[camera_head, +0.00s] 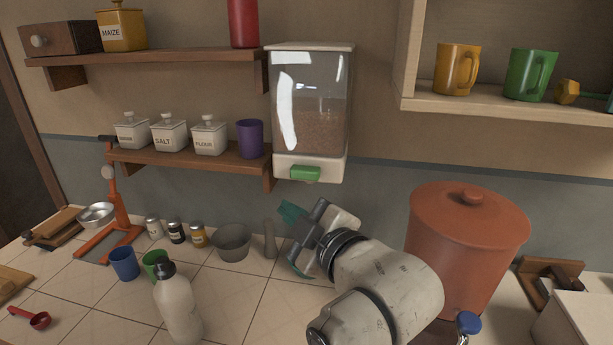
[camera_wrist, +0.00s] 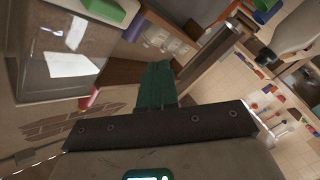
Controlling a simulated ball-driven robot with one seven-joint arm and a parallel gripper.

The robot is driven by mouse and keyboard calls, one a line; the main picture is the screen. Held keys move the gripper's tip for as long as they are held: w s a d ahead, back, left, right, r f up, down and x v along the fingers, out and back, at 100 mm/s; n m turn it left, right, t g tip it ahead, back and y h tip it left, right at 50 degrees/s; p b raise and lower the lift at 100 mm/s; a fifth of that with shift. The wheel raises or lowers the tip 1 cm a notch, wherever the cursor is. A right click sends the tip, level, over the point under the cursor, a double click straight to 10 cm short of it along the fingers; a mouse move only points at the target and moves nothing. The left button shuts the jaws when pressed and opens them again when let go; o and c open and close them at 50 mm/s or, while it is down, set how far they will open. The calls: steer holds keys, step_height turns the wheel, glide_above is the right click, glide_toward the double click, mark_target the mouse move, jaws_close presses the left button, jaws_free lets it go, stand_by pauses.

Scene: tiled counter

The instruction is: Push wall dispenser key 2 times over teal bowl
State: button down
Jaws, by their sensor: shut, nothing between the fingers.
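The wall dispenser (camera_head: 310,105) has a clear hopper part-filled with brown grain and a white base. Its green key (camera_head: 305,173) is on the front of the base. The dispenser (camera_wrist: 62,68) and key (camera_wrist: 103,10) also show at the upper left of the wrist view. My gripper (camera_head: 289,212) is shut and empty, its teal fingers below the key and slightly left, apart from it. The fingers (camera_wrist: 156,85) show in the middle of the wrist view. A teal curved edge (camera_head: 299,269) shows behind my gripper, probably the teal bowl, mostly hidden.
A large terracotta pot (camera_head: 465,245) stands right of my arm. A grey bowl (camera_head: 233,245) and a grey pestle-like thing (camera_head: 269,240) stand to the left. The lower shelf (camera_head: 190,160) ends beside the dispenser.

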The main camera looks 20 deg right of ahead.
mark_target(296, 175)
steer(key=w+d, duration=0.5)
steer(key=w, duration=0.2)
steer(key=shift+b, duration=0.4)
steer(key=shift+w+d, duration=0.1)
steer(key=shift+w, duration=0.05)
stand_by(1.7)
steer(key=shift+w+d, duration=0.15)
steer(key=shift+w, duration=0.05)
steer(key=shift+w+d, duration=0.4)
steer(key=shift+w, duration=0.15)
stand_by(1.4)
steer(key=shift+s, duration=0.1)
steer(key=shift+s+a+p, duration=0.3)
steer(key=shift+s+a, duration=0.35)
steer(key=shift+s, duration=0.15)
steer(key=shift+s+a+p, duration=0.25)
steer(key=shift+s+a, duration=0.5)
steer(key=shift+s, duration=0.3)
steer(key=shift+s+a+p, duration=0.2)
steer(key=shift+s+a, duration=0.5)
steer(key=shift+s, duration=0.3)
